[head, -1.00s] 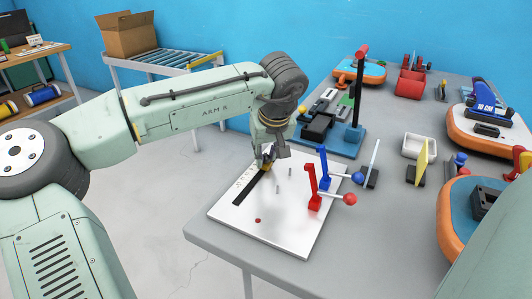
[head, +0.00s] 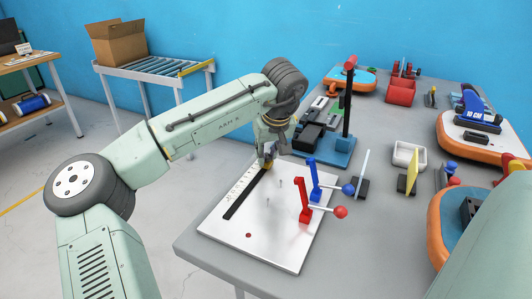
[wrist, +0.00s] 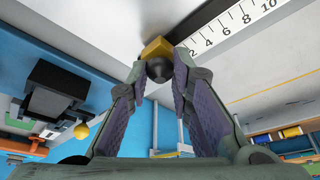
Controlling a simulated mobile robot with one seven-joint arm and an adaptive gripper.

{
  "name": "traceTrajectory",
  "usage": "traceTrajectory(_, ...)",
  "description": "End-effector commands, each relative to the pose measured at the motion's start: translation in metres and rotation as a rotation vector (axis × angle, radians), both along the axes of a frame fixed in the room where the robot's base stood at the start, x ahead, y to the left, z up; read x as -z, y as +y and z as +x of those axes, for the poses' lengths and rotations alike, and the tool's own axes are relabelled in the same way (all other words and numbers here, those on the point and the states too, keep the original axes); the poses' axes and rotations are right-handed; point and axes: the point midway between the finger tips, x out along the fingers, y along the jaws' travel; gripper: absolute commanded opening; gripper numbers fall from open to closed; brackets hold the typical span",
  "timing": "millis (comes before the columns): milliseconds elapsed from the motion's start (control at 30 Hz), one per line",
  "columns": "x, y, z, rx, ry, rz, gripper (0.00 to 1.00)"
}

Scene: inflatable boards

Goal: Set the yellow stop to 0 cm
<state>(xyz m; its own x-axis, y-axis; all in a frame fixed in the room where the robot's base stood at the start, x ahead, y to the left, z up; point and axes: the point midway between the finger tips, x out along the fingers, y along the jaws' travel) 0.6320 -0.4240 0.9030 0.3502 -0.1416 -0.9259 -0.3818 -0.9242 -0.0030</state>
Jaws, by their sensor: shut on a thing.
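The yellow stop (wrist: 156,47) sits on the dark slot beside a white printed scale (wrist: 228,30) on the white board. In the wrist view it lies just past the 2 mark, on the low end of the scale; the zero mark is hidden. My gripper (wrist: 160,68) is shut on the stop's dark round knob (wrist: 159,70), with one finger on each side. In the head view, my gripper (head: 267,160) is at the far end of the slot (head: 243,195), mostly covering the stop.
A red lever clamp (head: 304,202) and a blue one (head: 314,180) stand on the board's right side (head: 270,247), with small pins between them and the slot. A blue-based fixture with a dark post (head: 347,115) stands behind.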

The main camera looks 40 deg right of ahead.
Motion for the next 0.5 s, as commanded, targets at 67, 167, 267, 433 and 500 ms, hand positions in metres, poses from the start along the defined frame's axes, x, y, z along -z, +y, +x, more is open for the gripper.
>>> traceTrajectory(67,-0.0031,-0.0026,0.0028,-0.002,-0.009,-0.014,0.0)
traceTrajectory(167,-0.0031,-0.0029,0.0027,-0.002,-0.009,-0.014,0.26)
traceTrajectory(267,-0.0026,-0.0024,0.0021,-0.001,-0.008,-0.012,0.33)
traceTrajectory(433,-0.0018,-0.0018,0.0015,-0.001,-0.006,-0.009,0.4)
traceTrajectory(500,-0.0016,-0.0017,0.0014,0.0,-0.005,-0.008,0.4)
